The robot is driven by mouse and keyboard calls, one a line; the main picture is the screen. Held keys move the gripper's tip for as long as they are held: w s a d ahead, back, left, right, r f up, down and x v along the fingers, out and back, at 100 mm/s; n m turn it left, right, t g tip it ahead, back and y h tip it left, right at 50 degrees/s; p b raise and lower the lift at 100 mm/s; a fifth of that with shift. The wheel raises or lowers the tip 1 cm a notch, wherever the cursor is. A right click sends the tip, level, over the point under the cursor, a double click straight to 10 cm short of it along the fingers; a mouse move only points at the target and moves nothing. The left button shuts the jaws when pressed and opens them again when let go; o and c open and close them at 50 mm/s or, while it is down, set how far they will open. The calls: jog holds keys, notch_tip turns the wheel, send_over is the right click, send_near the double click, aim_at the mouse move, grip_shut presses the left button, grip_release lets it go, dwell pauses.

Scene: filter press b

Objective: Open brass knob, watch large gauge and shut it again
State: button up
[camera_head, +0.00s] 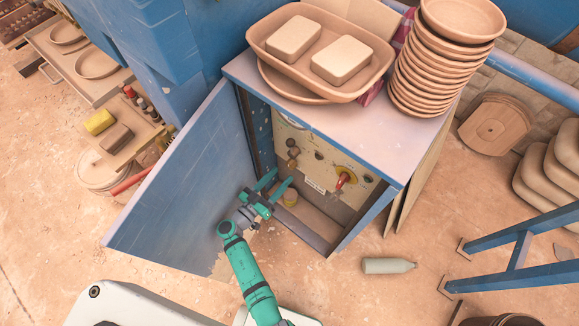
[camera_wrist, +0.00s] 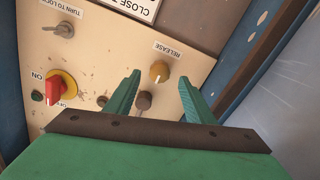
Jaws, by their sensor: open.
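In the wrist view the brass knob lies between the two fingertips (camera_wrist: 159,79), with no contact visible.
The blue cabinet door (camera_head: 175,190) stands open left of my arm. A red handle on a yellow disc (camera_wrist: 57,86) is on the same panel (camera_wrist: 100,60). Clay trays (camera_head: 320,50) and stacked bowls (camera_head: 445,60) stand on the cabinet top (camera_head: 390,130). A bottle (camera_head: 388,266) lies on the floor.

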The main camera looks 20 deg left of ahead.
aim_at(289, 168)
jog(key=shift+x, duration=3.15)
jog(key=shift+f, duration=0.1)
jog(key=shift+s+a, duration=0.1)
jog(key=shift+c, duration=1.3)
jog(key=c, duration=0.8)
